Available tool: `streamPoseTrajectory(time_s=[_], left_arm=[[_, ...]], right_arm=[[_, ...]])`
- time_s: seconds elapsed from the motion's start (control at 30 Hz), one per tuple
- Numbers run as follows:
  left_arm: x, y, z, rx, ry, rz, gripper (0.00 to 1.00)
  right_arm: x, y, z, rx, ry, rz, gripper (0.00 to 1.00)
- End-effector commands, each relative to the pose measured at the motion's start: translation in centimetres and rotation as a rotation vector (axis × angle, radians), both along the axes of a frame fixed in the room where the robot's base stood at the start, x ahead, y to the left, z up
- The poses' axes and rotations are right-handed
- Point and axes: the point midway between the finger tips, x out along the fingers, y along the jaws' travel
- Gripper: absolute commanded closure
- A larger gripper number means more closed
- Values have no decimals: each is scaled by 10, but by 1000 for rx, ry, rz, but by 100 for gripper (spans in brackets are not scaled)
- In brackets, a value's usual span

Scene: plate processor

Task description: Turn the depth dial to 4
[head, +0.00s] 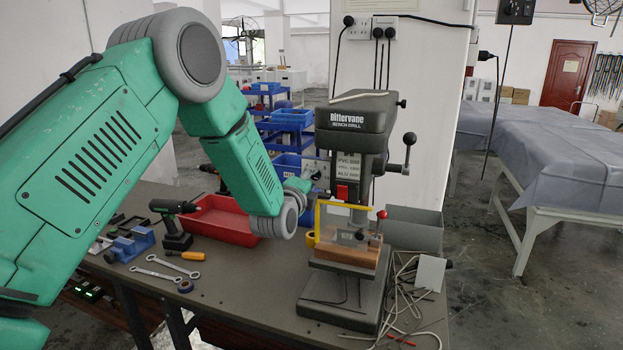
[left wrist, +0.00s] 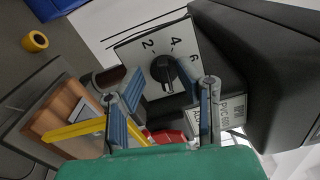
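The depth dial (left wrist: 164,70) is a black knob on a pale square plate marked 2, 4 and 6 in the left wrist view. Its plate sits on the side of the grey bench drill (head: 352,118). Where the knob points is hard to tell. My left gripper (left wrist: 172,82) is open, its two blue-padded fingers spread with the dial in view between and beyond their tips. No contact shows. In the head view the left gripper (head: 298,186) is beside the drill's left side, small and partly hidden by my wrist. My right gripper is not in view.
A yellow-framed guard (head: 318,222) and a wooden block (head: 347,252) are below the drill head. A red tray (head: 222,222), a cordless drill (head: 174,222) and wrenches (head: 160,268) lie on the bench left of it. A crank handle (head: 409,140) sticks out at right.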

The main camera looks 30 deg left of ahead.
Motion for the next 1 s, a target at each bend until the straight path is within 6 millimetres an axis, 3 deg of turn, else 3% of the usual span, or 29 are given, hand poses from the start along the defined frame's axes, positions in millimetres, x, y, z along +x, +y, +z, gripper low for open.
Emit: streamPoseTrajectory(time_s=[0.27, 0.37, 0.4, 0.77, 1.0], left_arm=[[2, -4, 1, 2, 0, -1, 70], [2, -4, 1, 2, 0, -1, 98], [2, -3, 1, 2, 0, -1, 100], [2, -1, -1, -24, -4, -2, 100], [2, 0, -1, -135, -32, 1, 100]], right_arm=[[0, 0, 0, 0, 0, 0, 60], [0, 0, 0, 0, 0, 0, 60], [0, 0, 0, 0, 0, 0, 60], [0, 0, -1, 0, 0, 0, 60], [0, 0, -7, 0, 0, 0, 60]])
